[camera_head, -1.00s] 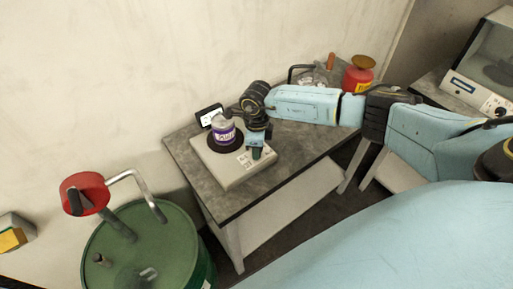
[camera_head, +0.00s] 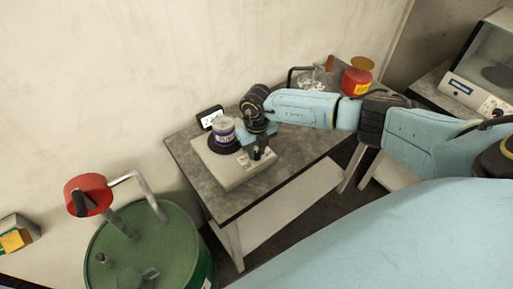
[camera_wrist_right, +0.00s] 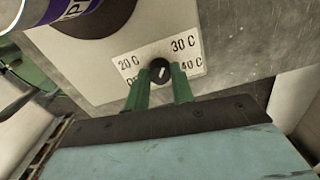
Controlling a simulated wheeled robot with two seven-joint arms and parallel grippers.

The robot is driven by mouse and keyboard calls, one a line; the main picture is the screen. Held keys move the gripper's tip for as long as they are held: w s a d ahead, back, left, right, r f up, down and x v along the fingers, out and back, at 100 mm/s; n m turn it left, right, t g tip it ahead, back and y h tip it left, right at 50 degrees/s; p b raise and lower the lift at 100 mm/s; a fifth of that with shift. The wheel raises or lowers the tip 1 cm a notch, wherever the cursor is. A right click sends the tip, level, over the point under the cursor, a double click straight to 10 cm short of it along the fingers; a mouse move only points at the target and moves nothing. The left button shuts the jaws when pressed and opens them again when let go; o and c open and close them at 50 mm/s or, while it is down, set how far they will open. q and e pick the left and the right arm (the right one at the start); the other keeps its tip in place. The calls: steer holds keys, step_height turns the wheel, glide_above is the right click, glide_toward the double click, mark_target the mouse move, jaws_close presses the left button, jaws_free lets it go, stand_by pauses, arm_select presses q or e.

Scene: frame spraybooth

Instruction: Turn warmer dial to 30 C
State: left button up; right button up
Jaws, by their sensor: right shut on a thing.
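The warmer (camera_head: 228,176) is a pale box on the grey table, with a round dark plate and a purple-and-white can (camera_head: 224,132) on it. Its small black dial (camera_wrist_right: 160,71) shows in the right wrist view among the labels OFF, 20 C, 30 C and 40 C. The dial's white mark points up and right, roughly toward the 30 C label (camera_wrist_right: 183,45). My right gripper (camera_wrist_right: 160,80), with green fingers, is shut on the dial, one finger on each side. It also shows at the warmer's front in the head view (camera_head: 257,154). My left gripper is not in view.
A small display (camera_head: 210,117) stands behind the can, its reading too small to tell. A red can (camera_head: 356,80) and clear glassware (camera_head: 320,77) stand at the table's back right. A green drum (camera_head: 160,245) with a red-topped pump (camera_head: 87,194) stands at left.

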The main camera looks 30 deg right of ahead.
mark_target(257, 152)
steer(key=shift+r+m+p, duration=0.1)
steer(key=shift+m+p, duration=0.2)
steer(key=shift+m, duration=0.9)
steer(key=o, duration=1)
step_height(257, 152, up, 13)
steer(key=shift+r+b, duration=0.15)
steer(key=shift+b, duration=0.25)
